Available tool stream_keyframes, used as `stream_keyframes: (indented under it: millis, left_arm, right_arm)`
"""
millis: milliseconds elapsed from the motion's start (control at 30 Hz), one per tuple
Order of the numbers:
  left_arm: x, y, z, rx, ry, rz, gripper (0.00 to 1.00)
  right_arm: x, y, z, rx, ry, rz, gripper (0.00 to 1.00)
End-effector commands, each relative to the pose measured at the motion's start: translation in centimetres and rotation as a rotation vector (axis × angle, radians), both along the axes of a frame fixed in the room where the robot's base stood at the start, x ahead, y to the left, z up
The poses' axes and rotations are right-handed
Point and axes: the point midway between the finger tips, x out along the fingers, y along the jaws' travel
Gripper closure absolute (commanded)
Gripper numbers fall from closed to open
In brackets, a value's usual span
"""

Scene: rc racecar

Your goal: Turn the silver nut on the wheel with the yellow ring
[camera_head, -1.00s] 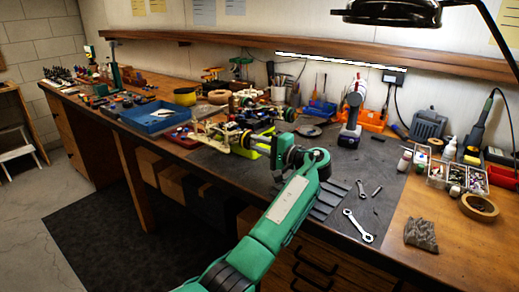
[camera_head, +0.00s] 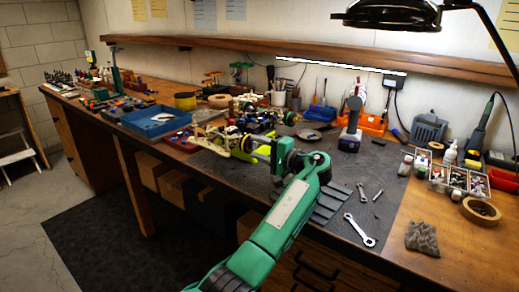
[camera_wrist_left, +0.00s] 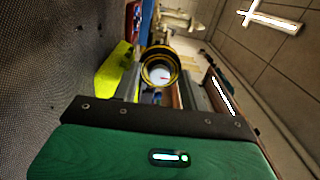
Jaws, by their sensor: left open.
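The toy race car (camera_head: 232,138) sits on the workbench, left of my left gripper. The wheel with the yellow ring (camera_head: 248,144) faces that gripper. In the left wrist view this wheel (camera_wrist_left: 147,62) shows as a dark tyre with a yellow ring, near the picture's middle. The silver nut (camera_wrist_left: 160,76) looks like a small bright spot at its centre. My left gripper (camera_head: 262,153) is open, and in the wrist view its fingers (camera_wrist_left: 162,92) stand either side of the wheel's line. I cannot tell whether they touch it.
A lime-green part (camera_wrist_left: 115,68) lies beside the wheel's line. A blue tray (camera_head: 157,119) stands left of the car. A drill (camera_head: 351,127) stands behind right, and wrenches (camera_head: 360,230) lie on the dark mat. The bench's front edge runs under my arm.

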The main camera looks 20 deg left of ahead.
Motion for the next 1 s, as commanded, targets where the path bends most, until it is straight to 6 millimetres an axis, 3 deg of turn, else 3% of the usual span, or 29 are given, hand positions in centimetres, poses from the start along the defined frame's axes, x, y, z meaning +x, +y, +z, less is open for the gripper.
stream_keyframes:
  millis: [233, 500, 700, 1000]
  left_arm:
    - [-0.8, -2.2, -0.1, -0.001, 0.0, -0.002, 0.57]
    - [-2.9, -8.0, -0.1, -0.002, 0.001, -0.004, 0.57]
    - [-4.1, -11.4, -0.1, -0.001, 0.001, -0.001, 0.57]
    - [-4.7, -13.0, 0.0, 0.0, 0.0, 0.0, 0.57]
  right_arm:
    - [0.0, 0.0, -0.1, 0.0, 0.001, 0.0, 0.78]
    - [0.1, 0.0, 0.9, 0.002, -0.01, 0.0, 0.78]
    - [-0.1, 0.1, 1.5, 0.004, -0.018, 0.0, 0.78]
    - [-0.1, 0.0, 1.7, 0.004, -0.018, 0.0, 0.78]
